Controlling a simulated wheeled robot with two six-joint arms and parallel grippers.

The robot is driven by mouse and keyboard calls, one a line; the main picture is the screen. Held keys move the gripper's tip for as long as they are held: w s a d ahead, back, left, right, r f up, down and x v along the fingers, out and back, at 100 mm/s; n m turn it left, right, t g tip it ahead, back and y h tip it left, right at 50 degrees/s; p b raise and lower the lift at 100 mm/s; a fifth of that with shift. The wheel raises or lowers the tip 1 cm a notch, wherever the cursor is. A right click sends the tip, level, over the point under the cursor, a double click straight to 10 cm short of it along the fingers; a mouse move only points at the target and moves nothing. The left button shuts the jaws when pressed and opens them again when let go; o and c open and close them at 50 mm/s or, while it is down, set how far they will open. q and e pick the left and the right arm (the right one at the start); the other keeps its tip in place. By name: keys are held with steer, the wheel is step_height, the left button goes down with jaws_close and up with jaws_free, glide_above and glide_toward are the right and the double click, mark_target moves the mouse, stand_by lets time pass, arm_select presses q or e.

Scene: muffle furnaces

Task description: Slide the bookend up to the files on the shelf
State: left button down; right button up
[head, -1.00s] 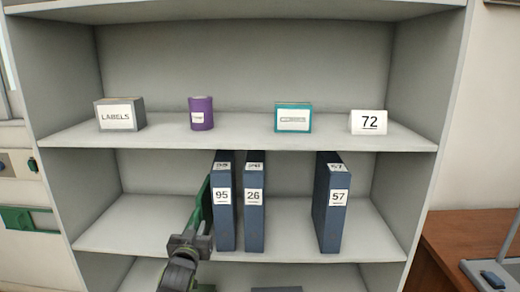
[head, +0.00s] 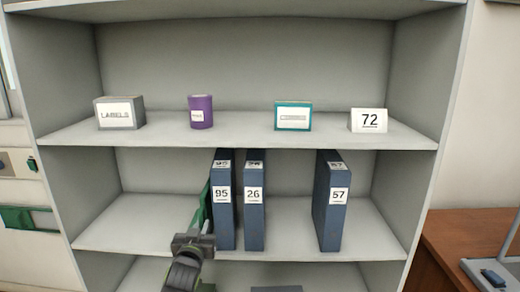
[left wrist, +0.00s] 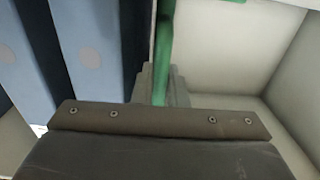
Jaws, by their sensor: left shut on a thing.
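The green bookend (head: 203,209) stands upright on the middle shelf, just left of the blue file 95 (head: 224,220). My left gripper (head: 195,238) is shut on its front edge. In the left wrist view the bookend (left wrist: 165,45) runs up between my fingers (left wrist: 160,88), with the blue files (left wrist: 85,50) to its left. A thin pale strip shows between bookend and nearest file there, so contact is unclear. File 26 (head: 254,220) stands right beside file 95. File 57 (head: 331,215) stands apart to the right. My right gripper is not in view.
The middle shelf (head: 140,225) is bare left of the bookend and between files 26 and 57.

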arm_select(q)
steer(key=shift+d, duration=0.3)
stand_by(0.4)
steer(key=c, duration=1.2)
jaws_free()
steer(key=shift+c, duration=0.2)
steer(key=shift+s+r+p, duration=0.1)
steer(key=shift+s+p, duration=0.5)
steer(key=shift+p, duration=0.05)
steer(key=s+p, duration=0.7)
steer(key=s, duration=0.1)
steer(key=shift+a, duration=0.15)
steer(key=shift+w, duration=0.1)
